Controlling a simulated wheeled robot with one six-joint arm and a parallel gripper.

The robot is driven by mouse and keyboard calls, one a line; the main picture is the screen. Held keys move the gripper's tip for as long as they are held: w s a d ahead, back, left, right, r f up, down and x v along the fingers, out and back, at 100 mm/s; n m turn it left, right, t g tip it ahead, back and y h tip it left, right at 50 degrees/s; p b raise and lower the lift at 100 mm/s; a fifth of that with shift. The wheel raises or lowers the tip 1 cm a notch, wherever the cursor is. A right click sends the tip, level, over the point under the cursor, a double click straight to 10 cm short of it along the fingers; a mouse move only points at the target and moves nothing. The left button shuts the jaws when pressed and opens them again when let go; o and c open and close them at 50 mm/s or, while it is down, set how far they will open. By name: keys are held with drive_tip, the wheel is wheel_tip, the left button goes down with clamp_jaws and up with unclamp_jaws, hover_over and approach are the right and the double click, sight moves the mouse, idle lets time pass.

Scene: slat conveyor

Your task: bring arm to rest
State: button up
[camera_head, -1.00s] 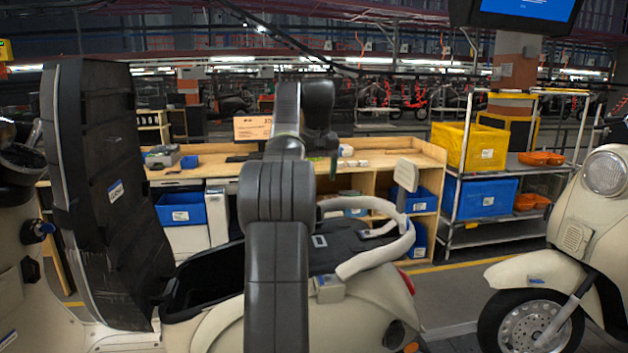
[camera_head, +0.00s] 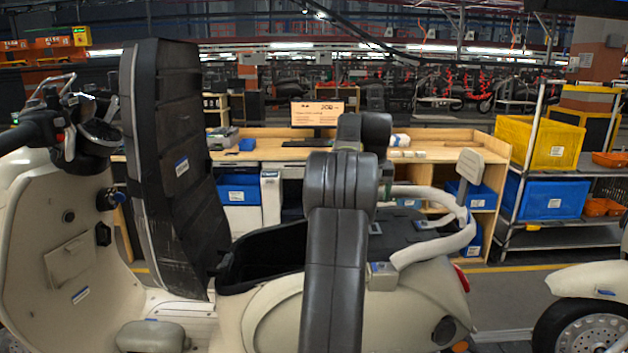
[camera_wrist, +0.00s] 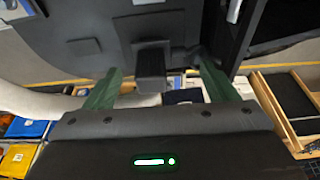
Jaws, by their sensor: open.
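My arm (camera_head: 338,230) rises from the bottom of the head view and bends at its dark joint. It stands in front of the cream scooter (camera_head: 275,322), hiding part of its open seat compartment. My gripper is hidden behind the arm links in the head view. In the wrist view my gripper (camera_wrist: 158,84) shows two green fingers spread wide apart. A dark grey surface with a small block (camera_wrist: 150,64) shows between and beyond the fingers. I cannot tell how far away it is. I see nothing held.
The scooter's raised dark seat (camera_head: 165,170) stands left of my arm; its white grab rail (camera_head: 440,245) is on the right. A wooden workbench (camera_head: 265,150) lies behind. A rack with a yellow bin (camera_head: 538,142) and a blue bin (camera_head: 545,198) stands right. Another scooter (camera_head: 585,287) is at lower right.

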drive_tip(key=shift+x, duration=0.85)
drive_tip(key=shift+r, duration=0.3)
drive_tip(key=shift+s+r, duration=0.1)
drive_tip(key=v, duration=1.3)
drive_tip(key=x, duration=1.3)
drive_tip(key=shift+r+p, duration=0.1)
drive_tip(key=shift+p, duration=0.25)
wheel_tip(320, 180, up, 12)
drive_tip(key=p, duration=0.5)
drive_tip(key=shift+f, duration=0.25)
